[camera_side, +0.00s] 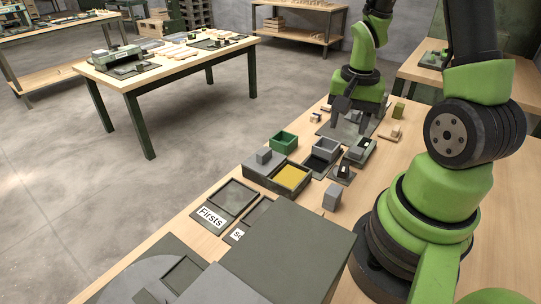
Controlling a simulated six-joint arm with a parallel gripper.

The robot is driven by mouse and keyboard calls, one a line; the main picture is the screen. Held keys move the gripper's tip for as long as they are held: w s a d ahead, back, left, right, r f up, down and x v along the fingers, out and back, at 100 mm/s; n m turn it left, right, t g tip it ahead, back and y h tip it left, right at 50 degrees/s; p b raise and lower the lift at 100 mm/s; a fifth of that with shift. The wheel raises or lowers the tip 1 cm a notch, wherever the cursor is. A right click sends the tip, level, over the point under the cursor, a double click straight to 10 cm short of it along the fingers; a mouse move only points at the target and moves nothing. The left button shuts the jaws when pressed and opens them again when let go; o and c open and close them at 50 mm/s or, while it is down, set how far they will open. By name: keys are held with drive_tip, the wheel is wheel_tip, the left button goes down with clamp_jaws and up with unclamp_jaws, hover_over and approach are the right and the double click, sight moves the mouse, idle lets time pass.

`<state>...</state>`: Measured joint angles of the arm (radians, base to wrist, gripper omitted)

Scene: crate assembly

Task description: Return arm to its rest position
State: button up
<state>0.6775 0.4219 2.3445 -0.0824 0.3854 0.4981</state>
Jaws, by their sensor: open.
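My gripper (349,126) hangs from the green wrist near the far end of the wooden table, fingers pointing down and apart. It is open, and I see nothing held between the fingers. It is over or just behind a dark flat plate (326,130); the exact height above it is unclear. The rest of my arm rises at the right, and its upper part runs out of the picture.
A grey crate with a yellow-filled compartment (291,177), a green open box (284,141), a grey open box (326,149) and a small grey block (332,197) stand mid-table. Other tables stand beyond.

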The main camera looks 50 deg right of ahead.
drive_tip(key=w+a+r+n+t, duration=0.2)
drive_tip(key=a+r+n+t, duration=0.25)
drive_tip(key=a+r, duration=0.6)
drive_tip(key=s+a+r+n+t+y, duration=0.2)
drive_tip(key=s+a+r+n, duration=0.3)
drive_tip(key=a+r+n, duration=0.1)
drive_tip(key=shift+s+a+r, duration=0.35)
drive_tip(key=shift+s+r, duration=0.05)
drive_tip(key=shift+r, duration=0.4)
